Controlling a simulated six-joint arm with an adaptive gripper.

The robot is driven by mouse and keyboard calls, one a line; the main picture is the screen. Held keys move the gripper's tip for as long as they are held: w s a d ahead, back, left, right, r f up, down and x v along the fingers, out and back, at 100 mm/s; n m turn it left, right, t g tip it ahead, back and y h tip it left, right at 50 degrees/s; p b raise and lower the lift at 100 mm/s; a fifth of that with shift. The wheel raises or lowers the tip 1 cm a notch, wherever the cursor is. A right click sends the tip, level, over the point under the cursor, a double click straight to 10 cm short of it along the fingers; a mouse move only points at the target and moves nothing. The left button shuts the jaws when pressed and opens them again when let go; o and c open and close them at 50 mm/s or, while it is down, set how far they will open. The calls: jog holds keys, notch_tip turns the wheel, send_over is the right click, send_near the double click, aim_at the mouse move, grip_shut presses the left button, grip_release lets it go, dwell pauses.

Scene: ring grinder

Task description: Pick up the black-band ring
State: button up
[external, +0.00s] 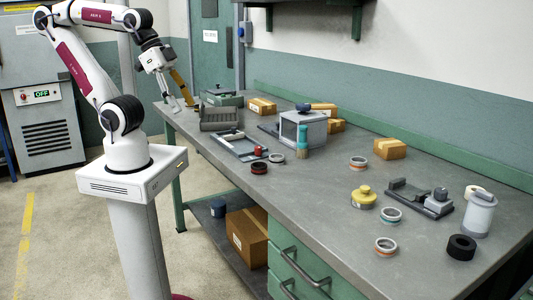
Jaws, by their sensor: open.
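My gripper (181,102) is open and points down at the far left end of the grey workbench (330,210), with nothing visible between its fingers. A small pale ring (277,158) with a dark-looking band lies flat on the bench, left of centre; its band is too small to tell surely. A dark ring or roll (259,168), with some red, lies just left of it. A thick all-black ring (461,247) lies at the front right. My gripper is well apart from all of these.
Orange-band rings (358,162) (385,246) and a teal-band ring (391,215) lie to the right. A grey box machine (303,130), a flat tool with a red knob (240,146), a grey tray (221,119), a yellow pot (363,197), a clamp (420,198) and a canister (479,214) stand around.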

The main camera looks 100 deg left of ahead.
jog(key=w+a+f+n+g, duration=0.1)
jog(key=w+a+f+n, duration=0.2)
jog(key=w, duration=0.5)
jog(key=w+a+f+n+g, duration=0.2)
jog(key=w+a+f, duration=0.3)
jog(key=w, duration=0.3)
jog(key=w+a+f+n+g+y, duration=0.1)
jog(key=w+a+f+n, duration=0.3)
jog(key=w, duration=0.4)
jog(key=shift+w+a+g, duration=0.15)
jog(key=shift+a+g, duration=0.15)
jog(key=shift+a, duration=0.55)
jog(key=shift+f, duration=0.15)
jog(key=shift+w+a+f, duration=0.1)
jog(key=shift+w+f, duration=0.05)
jog(key=shift+f, duration=1.05)
jog(key=shift+f, duration=0.15)
